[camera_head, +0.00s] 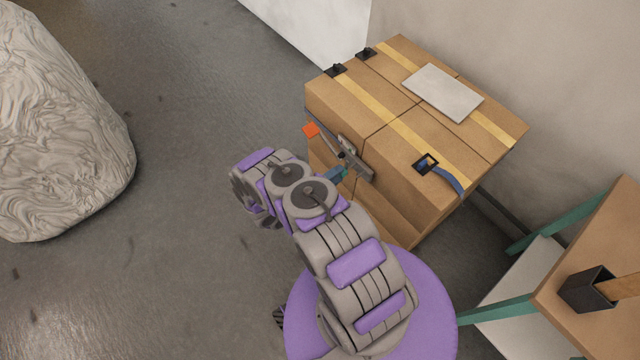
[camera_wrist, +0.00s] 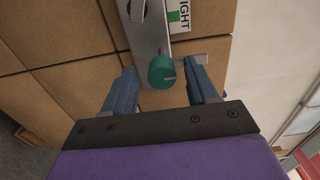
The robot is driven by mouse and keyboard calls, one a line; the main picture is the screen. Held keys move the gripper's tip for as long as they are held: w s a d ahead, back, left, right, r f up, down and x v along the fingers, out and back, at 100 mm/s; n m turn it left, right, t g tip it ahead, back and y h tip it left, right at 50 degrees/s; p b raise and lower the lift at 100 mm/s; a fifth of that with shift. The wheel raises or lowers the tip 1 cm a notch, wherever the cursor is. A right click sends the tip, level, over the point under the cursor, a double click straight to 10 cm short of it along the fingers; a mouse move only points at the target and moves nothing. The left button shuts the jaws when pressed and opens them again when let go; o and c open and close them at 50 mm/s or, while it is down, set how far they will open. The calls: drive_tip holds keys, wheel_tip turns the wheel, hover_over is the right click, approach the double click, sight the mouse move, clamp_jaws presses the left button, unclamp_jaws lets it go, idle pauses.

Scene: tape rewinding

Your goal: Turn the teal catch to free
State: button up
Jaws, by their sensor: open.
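The teal catch (camera_wrist: 163,72) is a round knob with a slot mark on its face, at the lower end of a grey metal plate (camera_wrist: 151,30). My gripper (camera_wrist: 160,68) is open, with one blue finger on each side of the knob and a visible gap on both sides. The knob appears between or just beyond the fingertips; the exact depth is hard to tell. In the head view, the metal bar (camera_head: 355,158) is on the front of a cardboard box (camera_head: 340,100), and my arm hides most of the gripper. A small bluish-teal part there could be finger or knob.
An orange tab (camera_head: 311,130) sticks out near the bar. A blue strap with a buckle (camera_head: 427,163) and a grey sheet (camera_head: 442,92) are on the box top. A table (camera_head: 590,285) stands at right, a pale wrinkled mass (camera_head: 60,130) at left.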

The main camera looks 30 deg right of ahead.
drive_tip(key=s+a, duration=0.1)
drive_tip(key=a, duration=1.6)
drive_tip(key=shift+p, duration=0.3)
drive_tip(key=shift+s, duration=0.1)
drive_tip(key=w+d+r+m+g+y, duration=0.1)
drive_tip(key=d+r+m+g, duration=0.25)
drive_tip(key=r+m, duration=0.6)
drive_tip(key=w+d+r+m+g+y, duration=0.15)
drive_tip(key=r+m+g, duration=0.3)
drive_tip(key=r, duration=0.95)
drive_tip(key=s+r+m+y, duration=0.6)
drive_tip(key=s+r+m, duration=0.45)
drive_tip(key=r, duration=0.35)
drive_tip(key=s+a+r+m+t+y, duration=0.2)
drive_tip(key=s+a+r+m+y, duration=0.2)
drive_tip(key=s, duration=0.5)
drive_tip(key=s+a+r+m+t+y, duration=0.3)
drive_tip(key=s+a+r+m+y, duration=0.1)
drive_tip(key=s+a+m, duration=0.4)
drive_tip(key=shift+s+a+r+y, duration=0.15)
drive_tip(key=shift+s+r+y, duration=0.25)
drive_tip(key=shift+y, duration=0.35)
